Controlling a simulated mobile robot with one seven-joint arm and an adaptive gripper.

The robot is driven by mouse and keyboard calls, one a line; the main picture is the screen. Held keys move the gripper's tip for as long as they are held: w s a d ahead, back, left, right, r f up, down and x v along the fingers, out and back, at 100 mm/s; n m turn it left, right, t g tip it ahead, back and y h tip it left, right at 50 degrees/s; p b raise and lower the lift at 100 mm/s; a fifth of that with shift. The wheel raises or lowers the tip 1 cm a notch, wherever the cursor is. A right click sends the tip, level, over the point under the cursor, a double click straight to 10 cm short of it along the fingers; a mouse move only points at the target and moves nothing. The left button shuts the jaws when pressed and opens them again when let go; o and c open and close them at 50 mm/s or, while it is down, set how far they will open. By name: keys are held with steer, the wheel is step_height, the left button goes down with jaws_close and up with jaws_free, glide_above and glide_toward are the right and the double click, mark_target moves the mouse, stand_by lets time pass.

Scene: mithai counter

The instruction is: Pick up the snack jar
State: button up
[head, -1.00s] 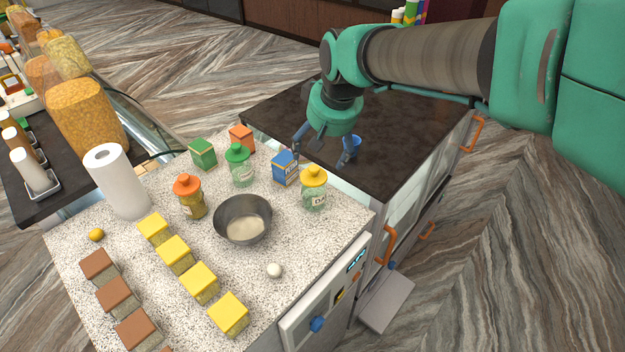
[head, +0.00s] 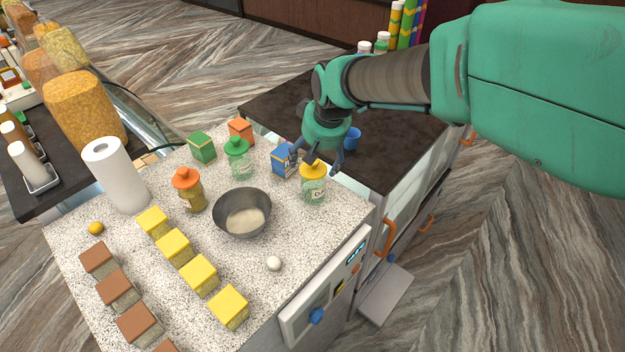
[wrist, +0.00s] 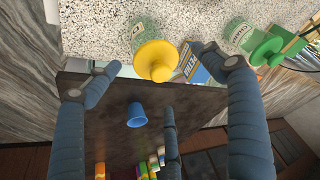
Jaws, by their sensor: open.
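Three lidded jars stand on the speckled counter in the head view. The yellow-lidded jar (head: 314,193) is clear with pale green contents and a white label. The green-lidded jar (head: 241,168) stands farther back, and the orange-lidded jar (head: 191,196) with yellow-brown contents is at left. I cannot tell from labels which is the snack jar. My gripper (head: 316,164) is open and empty, just behind and above the yellow-lidded jar. In the wrist view, the yellow lid (wrist: 156,62) shows between the spread fingers (wrist: 157,76), with no visible grip. The green-lidded jar (wrist: 240,36) is at right.
A blue box (head: 283,160) stands close beside the yellow-lidded jar. A metal bowl (head: 242,213) and white ball (head: 274,263) are nearby. A blue cup (head: 352,138) is on the dark counter (head: 395,160) behind. Yellow-topped blocks (head: 199,275) and a paper roll (head: 115,178) stand left.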

mark_target(313, 184)
steer(key=shift+f, duration=0.15)
steer(key=shift+x, duration=2.55)
steer(key=shift+d, duration=0.1)
steer(key=shift+w, duration=0.1)
steer(key=c, duration=2)
steer(key=shift+r, duration=0.2)
